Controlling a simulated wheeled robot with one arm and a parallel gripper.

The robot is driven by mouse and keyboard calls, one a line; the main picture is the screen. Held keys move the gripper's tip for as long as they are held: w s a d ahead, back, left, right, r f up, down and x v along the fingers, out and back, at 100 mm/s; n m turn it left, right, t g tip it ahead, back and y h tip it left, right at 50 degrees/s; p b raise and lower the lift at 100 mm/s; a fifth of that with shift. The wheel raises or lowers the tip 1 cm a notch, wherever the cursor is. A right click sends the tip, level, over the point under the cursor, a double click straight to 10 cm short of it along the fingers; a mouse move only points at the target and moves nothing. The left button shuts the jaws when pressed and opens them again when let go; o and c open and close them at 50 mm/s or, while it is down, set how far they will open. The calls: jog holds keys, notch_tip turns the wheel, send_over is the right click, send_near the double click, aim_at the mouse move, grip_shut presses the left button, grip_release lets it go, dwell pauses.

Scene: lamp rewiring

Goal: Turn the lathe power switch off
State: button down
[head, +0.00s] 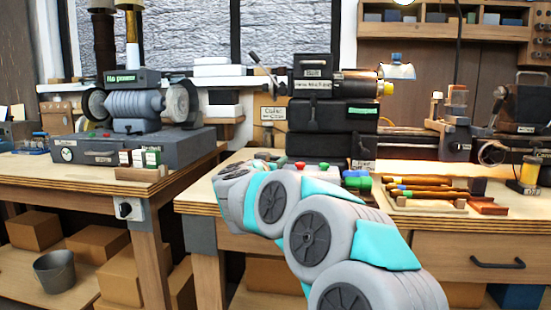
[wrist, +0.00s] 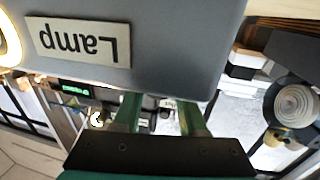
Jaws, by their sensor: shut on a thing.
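The lathe (head: 335,115) stands on the right-hand bench, with black stacked housings, labels and a small lever. A red knob (head: 300,166) and a green knob (head: 323,167) sit low at its front; I cannot tell which part is the power switch. My gripper (head: 232,171) is at the bench's left part, mostly hidden by its own wrist. In the wrist view my gripper's two green fingers (wrist: 163,118) stand apart, their tips running behind a large grey box (wrist: 180,45) labelled "Lamp", upside down. What they hold is hidden.
The bench grinder (head: 132,105) with a "No power" sign stands on the left bench. Chisels with wooden handles (head: 430,193) lie on a rack to the right. A grey bucket (head: 56,271) and cardboard boxes (head: 105,248) are on the lower shelf. A gap separates the benches.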

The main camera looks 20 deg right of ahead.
jog(key=n+t+y, duration=0.1)
jog(key=n+t+y+b, duration=0.1)
jog(key=y, duration=0.1)
jog(key=n+t+y+b, duration=0.1)
jog(key=shift+s+d+f, duration=0.1)
jog(key=shift+d+f, duration=0.1)
jog(key=shift+f, duration=0.05)
jog(key=n+t+y+b, duration=0.1)
jog(key=n+y+b, duration=0.1)
jog(key=y+b, duration=0.1)
jog(key=shift+a+f+n+y+b, duration=0.1)
jog(key=shift+n+y+b, duration=0.2)
jog(key=shift+b, duration=0.25)
jog(key=n+y+b, duration=0.1)
jog(key=y+b, duration=0.1)
jog(key=b, duration=0.1)
jog(key=n+t+y+b, duration=0.1)
jog(key=n+y+b, duration=0.1)
jog(key=b, duration=0.1)
jog(key=shift+a+r+y+b, duration=0.1)
jog(key=shift+r+y+b, duration=0.1)
jog(key=shift+y+b, duration=0.5)
jog(key=shift+b, duration=0.25)
jog(key=shift+r+n+y+b, duration=0.2)
jog(key=shift+n+y+b, duration=0.2)
jog(key=shift+n+b, duration=0.1)
